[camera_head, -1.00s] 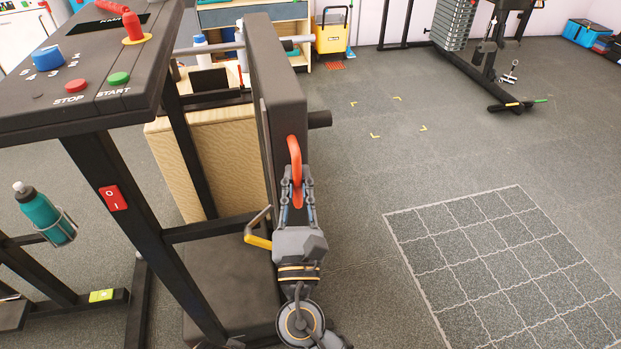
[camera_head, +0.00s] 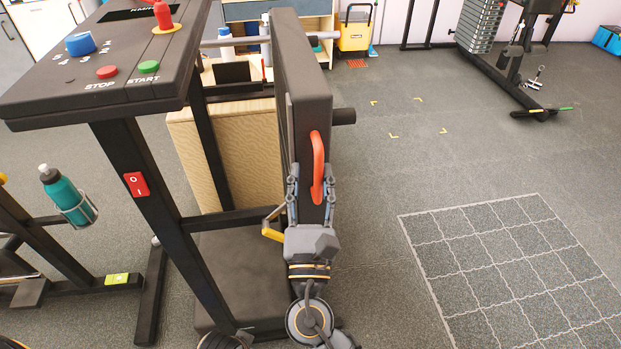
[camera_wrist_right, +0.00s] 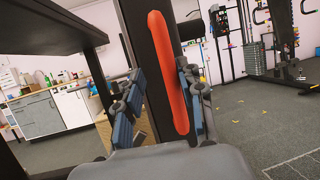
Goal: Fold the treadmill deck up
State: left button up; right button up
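The treadmill deck (camera_head: 303,85) is a dark slab standing folded up, close to upright, beside the console frame (camera_head: 150,220). A red handle (camera_head: 318,165) is on its edge and also shows in the right wrist view (camera_wrist_right: 170,75). My right gripper (camera_head: 312,190) is at the handle's lower end, its fingers spread on either side of it. In the right wrist view the gripper (camera_wrist_right: 160,100) is open, with a gap between the left finger and the handle. A lever with a yellow grip (camera_head: 272,234) sits left of the gripper, on the frame. My left gripper is out of view.
The console (camera_head: 110,75) with red and green buttons overhangs at upper left. A wooden box (camera_head: 230,150) stands behind the frame. A teal bottle (camera_head: 64,192) is in a holder at left. The floor to the right, with a marked grid (camera_head: 510,265), is clear.

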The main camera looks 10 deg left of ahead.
jog(key=v, duration=1.2)
